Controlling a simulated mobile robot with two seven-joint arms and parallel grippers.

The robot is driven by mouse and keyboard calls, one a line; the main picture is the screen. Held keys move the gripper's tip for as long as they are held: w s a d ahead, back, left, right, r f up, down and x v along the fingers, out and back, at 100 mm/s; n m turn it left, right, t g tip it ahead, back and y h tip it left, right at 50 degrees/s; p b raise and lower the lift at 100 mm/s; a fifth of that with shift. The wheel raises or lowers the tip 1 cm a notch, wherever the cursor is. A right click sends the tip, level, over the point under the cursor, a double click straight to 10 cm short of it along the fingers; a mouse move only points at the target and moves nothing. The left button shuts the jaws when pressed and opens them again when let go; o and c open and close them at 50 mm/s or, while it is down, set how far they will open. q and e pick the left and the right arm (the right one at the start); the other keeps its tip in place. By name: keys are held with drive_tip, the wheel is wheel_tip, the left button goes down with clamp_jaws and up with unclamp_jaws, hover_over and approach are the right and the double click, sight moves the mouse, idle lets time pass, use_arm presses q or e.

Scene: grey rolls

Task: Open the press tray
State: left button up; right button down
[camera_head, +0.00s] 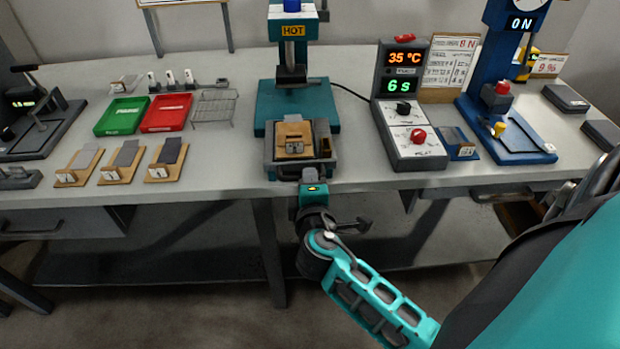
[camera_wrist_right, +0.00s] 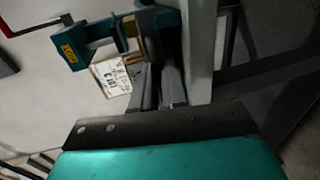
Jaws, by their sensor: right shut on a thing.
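The press tray (camera_head: 270,160) is a dark grey frame with teal sides. It sticks out in front of the teal press (camera_head: 290,102) marked HOT, near the bench's front edge. In the right wrist view the dark fingers (camera_wrist_right: 165,85) are close together beside the tray. My left gripper is not in view.
A control box (camera_head: 410,120) reading 35 °C and 6 s stands right of the press, with a blue tester (camera_head: 510,130) beyond. Green (camera_head: 121,116) and red (camera_head: 166,113) trays, a wire rack (camera_head: 214,105) and several wooden holders lie left. Open floor lies before the bench.

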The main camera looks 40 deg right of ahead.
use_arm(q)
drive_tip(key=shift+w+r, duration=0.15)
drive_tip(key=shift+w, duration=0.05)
use_arm(e)
drive_tip(key=c, duration=1.2)
unclamp_jaws()
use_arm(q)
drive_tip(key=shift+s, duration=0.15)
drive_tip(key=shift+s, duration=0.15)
use_arm(e)
drive_tip(key=shift+s, duration=0.1)
